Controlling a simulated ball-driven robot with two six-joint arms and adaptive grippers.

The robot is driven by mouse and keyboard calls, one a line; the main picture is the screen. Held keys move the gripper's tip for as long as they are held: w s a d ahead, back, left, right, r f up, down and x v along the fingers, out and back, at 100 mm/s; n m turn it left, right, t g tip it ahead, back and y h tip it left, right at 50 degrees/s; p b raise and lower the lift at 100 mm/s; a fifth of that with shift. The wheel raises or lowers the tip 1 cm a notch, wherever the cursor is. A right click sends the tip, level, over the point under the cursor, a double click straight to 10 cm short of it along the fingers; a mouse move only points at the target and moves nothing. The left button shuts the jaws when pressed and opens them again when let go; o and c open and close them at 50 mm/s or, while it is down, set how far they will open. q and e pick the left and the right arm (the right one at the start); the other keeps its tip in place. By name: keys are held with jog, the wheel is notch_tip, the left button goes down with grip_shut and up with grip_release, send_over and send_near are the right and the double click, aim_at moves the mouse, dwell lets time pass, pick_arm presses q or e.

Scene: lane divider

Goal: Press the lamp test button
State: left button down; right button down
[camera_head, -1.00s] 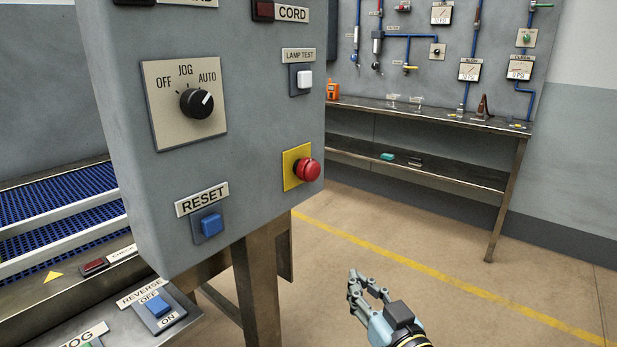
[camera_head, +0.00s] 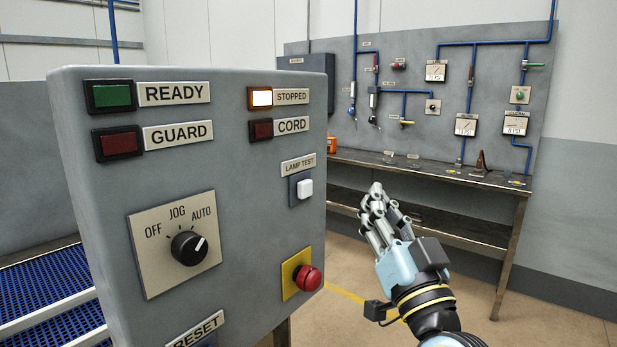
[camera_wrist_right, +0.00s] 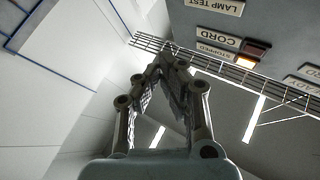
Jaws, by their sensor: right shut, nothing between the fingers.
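My right gripper (camera_head: 376,190) is shut and empty. It shows to the right of the button, apart from it, fingers pointing up. In the right wrist view the fingers (camera_wrist_right: 168,62) meet at the tips, and the LAMP TEST label (camera_wrist_right: 221,5) shows at the top edge; the button is out of that view. My left gripper is not in view.
A red mushroom button (camera_head: 308,278) on a yellow plate sits below the lamp test button. A selector knob (camera_head: 188,248) points toward AUTO. The STOPPED lamp (camera_head: 261,97) is lit. A workbench (camera_head: 440,173) with gauges and pipes stands behind my right gripper.

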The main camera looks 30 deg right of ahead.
aim_at(305, 189)
jog(key=shift+w+f, duration=0.15)
jog(key=shift+w, duration=0.1)
jog(key=w+a+b, duration=0.3)
jog(key=w, duration=0.5)
jog(key=shift+a, duration=0.2)
dwell(1.4)
jog(key=shift+w+a, duration=0.15)
jog(key=shift+w, duration=0.2)
